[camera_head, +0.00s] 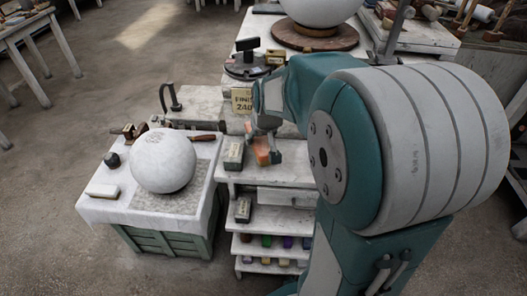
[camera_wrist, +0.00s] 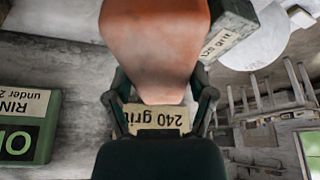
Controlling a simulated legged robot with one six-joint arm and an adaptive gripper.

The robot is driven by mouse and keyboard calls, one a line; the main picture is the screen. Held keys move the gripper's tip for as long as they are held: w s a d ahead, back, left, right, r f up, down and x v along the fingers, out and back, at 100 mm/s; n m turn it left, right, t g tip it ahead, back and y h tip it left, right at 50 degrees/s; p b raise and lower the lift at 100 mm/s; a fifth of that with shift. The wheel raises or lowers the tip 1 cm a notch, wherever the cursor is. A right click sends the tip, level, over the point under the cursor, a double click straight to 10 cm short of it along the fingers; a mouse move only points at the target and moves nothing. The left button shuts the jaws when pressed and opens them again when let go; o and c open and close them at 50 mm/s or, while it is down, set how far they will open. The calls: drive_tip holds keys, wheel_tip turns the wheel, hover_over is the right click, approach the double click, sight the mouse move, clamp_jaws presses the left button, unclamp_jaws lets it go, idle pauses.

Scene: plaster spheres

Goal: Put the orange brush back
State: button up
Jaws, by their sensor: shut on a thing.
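The orange brush (camera_head: 261,157) is above the upper shelf of the white rack, at the middle of the head view. My gripper (camera_head: 266,146) is shut on it, with a grey finger at its right side. In the wrist view the orange brush (camera_wrist: 155,45) fills the top middle and runs down between the fingers of my gripper (camera_wrist: 160,92). A cream "240 grit" label (camera_wrist: 156,117) shows upside down between the fingers; I cannot tell what it is fixed to. Whether the brush touches the shelf is unclear.
A dark labelled block (camera_head: 234,156) lies just left of the brush; the wrist view shows a "120 grit" block (camera_wrist: 228,28) close by. A "FINE 240" sign (camera_head: 242,100) stands behind. A white sphere (camera_head: 163,161) sits on the left table. The shelf front (camera_head: 262,178) looks clear.

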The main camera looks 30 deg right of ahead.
drive_tip(key=d+f, duration=0.2)
drive_tip(key=f, duration=0.3)
drive_tip(key=shift+d+f, duration=0.1)
drive_tip(key=shift+d, duration=0.3)
drive_tip(key=shift+a, duration=0.95)
drive_tip(key=o, duration=0.9)
drive_tip(key=shift+o, duration=0.2)
drive_tip(key=shift+d+f, duration=0.1)
drive_tip(key=shift+d, duration=0.55)
drive_tip(key=shift+a, duration=0.1)
